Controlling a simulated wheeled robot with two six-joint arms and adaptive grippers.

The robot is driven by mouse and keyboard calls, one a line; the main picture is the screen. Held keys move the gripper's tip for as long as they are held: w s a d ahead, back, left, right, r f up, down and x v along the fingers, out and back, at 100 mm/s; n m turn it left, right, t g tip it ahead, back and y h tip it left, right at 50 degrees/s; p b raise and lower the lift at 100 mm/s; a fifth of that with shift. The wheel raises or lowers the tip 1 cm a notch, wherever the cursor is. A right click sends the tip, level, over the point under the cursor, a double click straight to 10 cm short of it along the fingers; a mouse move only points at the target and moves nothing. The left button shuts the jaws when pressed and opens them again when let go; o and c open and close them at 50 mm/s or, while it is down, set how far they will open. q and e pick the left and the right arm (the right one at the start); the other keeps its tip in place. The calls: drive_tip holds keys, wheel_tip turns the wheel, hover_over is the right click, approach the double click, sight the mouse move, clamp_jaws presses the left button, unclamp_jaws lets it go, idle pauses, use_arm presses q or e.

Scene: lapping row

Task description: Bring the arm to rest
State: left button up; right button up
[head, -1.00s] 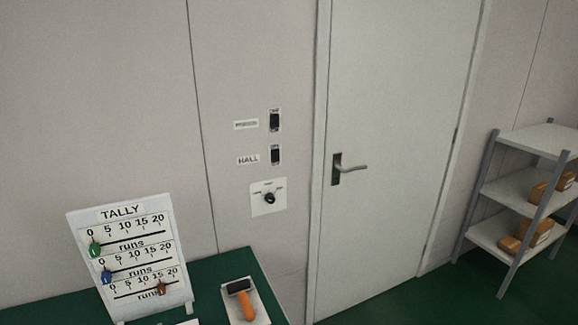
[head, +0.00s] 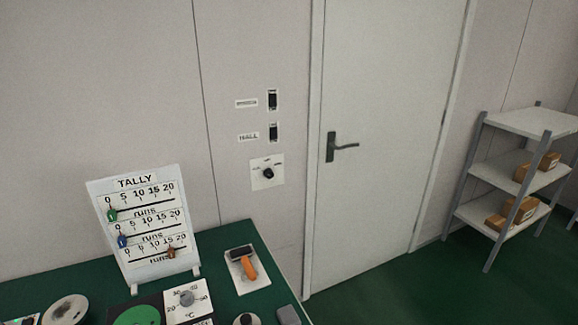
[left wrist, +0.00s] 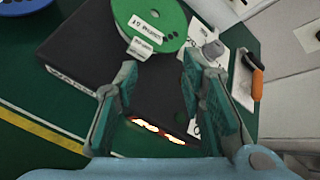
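My left gripper (left wrist: 160,100) shows in the left wrist view. Its two teal-padded fingers are apart with nothing between them. It hangs above the green bench and a black box (left wrist: 80,45) that carries a green disc (left wrist: 150,22). The fingertips are near the box's edge; I cannot tell whether they touch it. Neither gripper shows in the head view, and my right gripper is in no view.
Wall switches, a closed door (head: 385,140) and a shelf rack (head: 512,122) stand beyond. Green floor lies open before the door.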

use_arm(q)
drive_tip(key=s+d+f+n+g+h, duration=0.2)
drive_tip(key=s+d+f+n+g, duration=0.15)
drive_tip(key=s+n, duration=0.65)
drive_tip(key=s+d+f+n+g+h, duration=0.25)
drive_tip(key=s+d+n, duration=0.25)
drive_tip(key=s+n, duration=0.55)
wheel_tip(320, 180, down, 20)
drive_tip(key=a+n+g, duration=0.2)
drive_tip(key=s+f, duration=1.1)
drive_tip(key=s, duration=0.2)
drive_tip(key=shift+s+a+g, duration=0.15)
drive_tip(key=shift+s+g, duration=0.1)
drive_tip(key=shift+g, duration=0.05)
idle(0.5)
